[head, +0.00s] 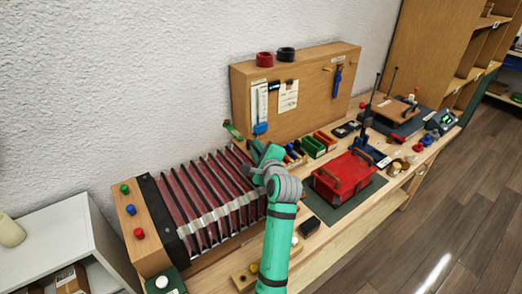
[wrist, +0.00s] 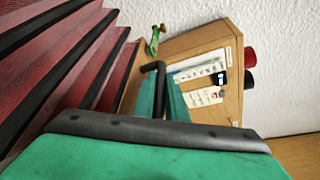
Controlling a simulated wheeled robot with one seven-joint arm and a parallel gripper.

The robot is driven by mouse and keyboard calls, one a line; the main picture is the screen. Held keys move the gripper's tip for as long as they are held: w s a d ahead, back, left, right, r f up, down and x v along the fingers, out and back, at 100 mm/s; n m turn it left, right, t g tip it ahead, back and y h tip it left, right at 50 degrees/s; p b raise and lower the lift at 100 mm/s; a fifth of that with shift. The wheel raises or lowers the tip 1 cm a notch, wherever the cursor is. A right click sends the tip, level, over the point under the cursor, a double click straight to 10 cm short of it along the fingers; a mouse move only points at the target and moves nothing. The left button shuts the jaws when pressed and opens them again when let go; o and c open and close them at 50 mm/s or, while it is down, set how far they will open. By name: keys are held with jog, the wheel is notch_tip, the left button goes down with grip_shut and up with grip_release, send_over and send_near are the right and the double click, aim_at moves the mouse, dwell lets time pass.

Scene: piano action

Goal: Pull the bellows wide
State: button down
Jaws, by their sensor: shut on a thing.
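The bellows (head: 213,190) has dark red pleats with black ribs and pale bands along the front. It stands stretched on the bench, its pleats spread apart. Its left end is a wooden block (head: 143,238) with green, blue and red knobs. In the wrist view the red pleats (wrist: 70,60) fill the upper left, beside a wooden end board (wrist: 130,75). My green gripper (head: 260,155) is at the right end of the bellows. In the wrist view my gripper (wrist: 160,95) is shut on a dark bar-shaped handle (wrist: 156,68). My arm hides part of the right end in the head view.
A wooden tool board (head: 300,90) stands behind, with red and black rings on top. Small coloured bins (head: 318,145) and a red box (head: 343,175) on a dark mat stand right of my gripper. A black block (head: 309,226) lies near the front. A white shelf (head: 55,240) is at left.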

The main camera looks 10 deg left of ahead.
jog(key=shift+d, duration=0.1)
jog(key=c, duration=2.1)
grip_release()
jog(key=v, duration=1)
jog(key=shift+s+d+r, duration=0.1)
jog(key=shift+s+r, duration=0.05)
jog(key=shift+s, duration=0.25)
jog(key=shift+w, duration=0.1)
